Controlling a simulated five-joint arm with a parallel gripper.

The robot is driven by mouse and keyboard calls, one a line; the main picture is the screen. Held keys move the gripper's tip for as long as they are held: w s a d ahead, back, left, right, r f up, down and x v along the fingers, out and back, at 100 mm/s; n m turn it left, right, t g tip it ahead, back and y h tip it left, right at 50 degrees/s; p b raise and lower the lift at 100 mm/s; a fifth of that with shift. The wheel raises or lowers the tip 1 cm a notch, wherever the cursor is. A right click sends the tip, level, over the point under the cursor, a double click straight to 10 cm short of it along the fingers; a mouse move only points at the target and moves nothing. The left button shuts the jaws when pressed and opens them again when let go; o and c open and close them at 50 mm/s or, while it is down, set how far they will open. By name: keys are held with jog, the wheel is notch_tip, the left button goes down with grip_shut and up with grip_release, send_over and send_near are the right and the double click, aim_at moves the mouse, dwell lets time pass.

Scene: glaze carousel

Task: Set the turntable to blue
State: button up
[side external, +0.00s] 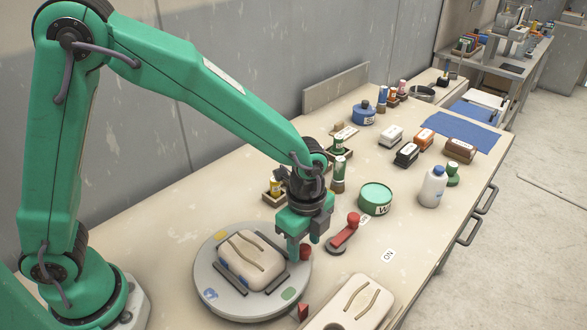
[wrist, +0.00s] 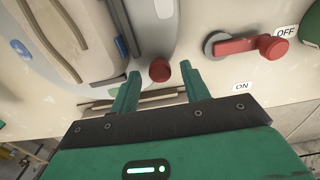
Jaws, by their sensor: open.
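The round grey turntable (side external: 205,272) lies on the bench and bears a cream grooved block (side external: 250,260) between dark bars. Its rim has a yellow patch (side external: 222,236), a blue patch (side external: 210,293) at the front left and a green patch (side external: 288,293) at the front right. A red wedge (side external: 303,311) on the bench stands just outside the rim, nearest the green patch. A red knob (wrist: 159,70) stands on the turntable's right rim. My gripper (side external: 304,244) is open above it, and in the wrist view the knob shows between the fingertips.
A red-handled lever (side external: 345,232) stands right of the turntable, its handle toward the OFF label; the ON label (side external: 388,255) is nearer. Another grooved block (side external: 352,305) lies at front. A green tin (side external: 375,198), bottle (side external: 433,186) and several small containers stand behind.

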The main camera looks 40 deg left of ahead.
jog(key=shift+f, duration=0.35)
jog(key=shift+c, duration=0.3)
grip_shut()
jog(key=shift+w+a, duration=0.15)
